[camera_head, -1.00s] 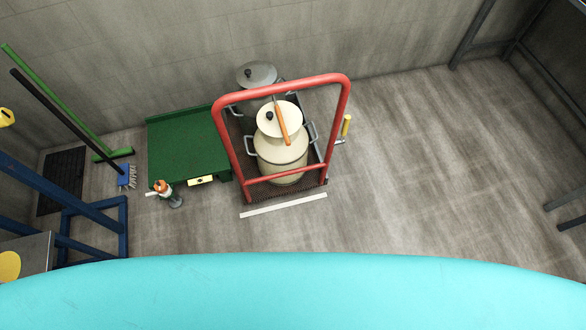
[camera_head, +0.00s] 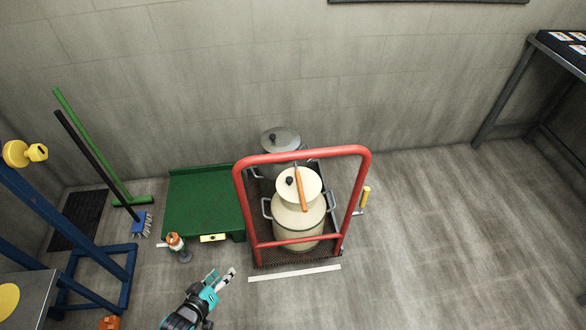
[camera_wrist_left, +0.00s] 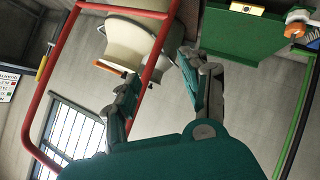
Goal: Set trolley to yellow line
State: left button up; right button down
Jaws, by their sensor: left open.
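The trolley has a red tubular handle frame (camera_head: 302,154) and a dark mesh deck (camera_head: 262,256), and stands beside a green platform. A cream can (camera_head: 298,222) with an orange-handled tool on its lid stands on it; a grey-lidded can (camera_head: 280,140) is behind. A white line (camera_head: 295,273) lies on the floor just in front of the trolley; I see no yellow line. My left gripper (camera_head: 229,276) is open and empty, in front and left of the trolley, apart from it. In the left wrist view, the red frame (camera_wrist_left: 157,45) shows beyond the parted fingers (camera_wrist_left: 165,78). My right gripper is not in view.
The green platform (camera_head: 205,200) adjoins the trolley's left side, with an orange-topped bottle (camera_head: 175,241) at its front corner. A yellow-gripped lever (camera_head: 365,197) is at the trolley's right. Brooms (camera_head: 90,150) and a blue stand (camera_head: 125,265) are at left. Floor to the right is clear.

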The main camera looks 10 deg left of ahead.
pick_arm(q)
jog(key=w+d+r+n+t+h, duration=0.1)
jog(key=w+d+r+t+h, duration=0.15)
jog(key=r, duration=0.55)
jog(key=w+d+r+n+t+h, duration=0.1)
jog(key=w+d+r+n+t, duration=0.15)
jog(key=r, duration=0.65)
jog(key=n+h+b, duration=0.1)
jog(key=h, duration=0.3)
send_near(289, 158)
jog(key=shift+t, duration=0.3)
jog(key=x, duration=0.5)
jog(key=p+x, duration=0.1)
jog(key=x, duration=0.2)
jog(key=shift+d+f, duration=0.25)
jog(key=shift+f, duration=0.15)
jog(key=shift+w+d+r, duration=0.1)
jog(key=shift+w+d, duration=0.3)
jog(key=shift+w, duration=0.2)
jog(key=shift+c, duration=0.2)
jog(key=c, duration=0.9)
jog(key=shift+a, duration=0.1)
grip_shut()
jog(key=shift+w+r, duration=0.1)
jog(key=shift+r, duration=0.05)
